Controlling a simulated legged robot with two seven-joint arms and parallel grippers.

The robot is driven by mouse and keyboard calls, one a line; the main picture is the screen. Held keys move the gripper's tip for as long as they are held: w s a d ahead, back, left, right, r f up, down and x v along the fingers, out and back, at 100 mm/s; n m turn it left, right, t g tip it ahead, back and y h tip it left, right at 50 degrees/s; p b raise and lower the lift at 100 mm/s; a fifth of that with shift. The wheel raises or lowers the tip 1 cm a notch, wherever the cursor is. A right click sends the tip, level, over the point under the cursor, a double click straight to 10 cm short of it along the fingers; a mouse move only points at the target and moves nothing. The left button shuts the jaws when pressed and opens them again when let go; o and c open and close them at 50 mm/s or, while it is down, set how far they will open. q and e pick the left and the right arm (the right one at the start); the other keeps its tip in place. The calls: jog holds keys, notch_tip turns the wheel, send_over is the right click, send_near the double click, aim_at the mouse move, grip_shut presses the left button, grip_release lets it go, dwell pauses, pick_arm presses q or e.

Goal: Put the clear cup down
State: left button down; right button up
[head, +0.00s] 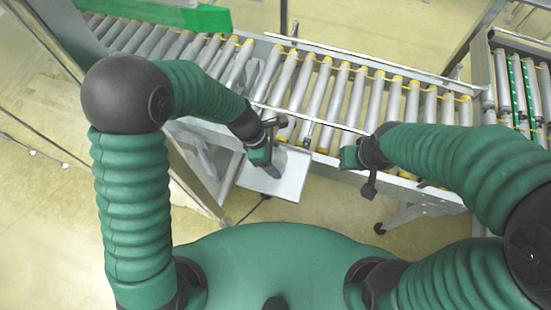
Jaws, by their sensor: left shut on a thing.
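My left gripper (266,160) is over a small light-grey surface (288,184) beside the near edge of the roller conveyor. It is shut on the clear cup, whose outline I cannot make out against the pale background. I cannot tell how far the cup is from the surface. My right gripper (352,160) is at the conveyor's near rail, to the right of the left one. Its fingers are small in the view, and I see nothing in them.
The roller conveyor (345,92) runs across behind both grippers, and its rollers look bare. A green guard (160,15) is at the far left. Another conveyor section (520,85) is at the right. A metal frame stands at left.

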pick_arm(q)
jog(key=shift+c, duration=1.6)
grip_release()
jog(key=p+v, duration=0.2)
jog(key=v, duration=1)
jog(key=shift+r, duration=0.1)
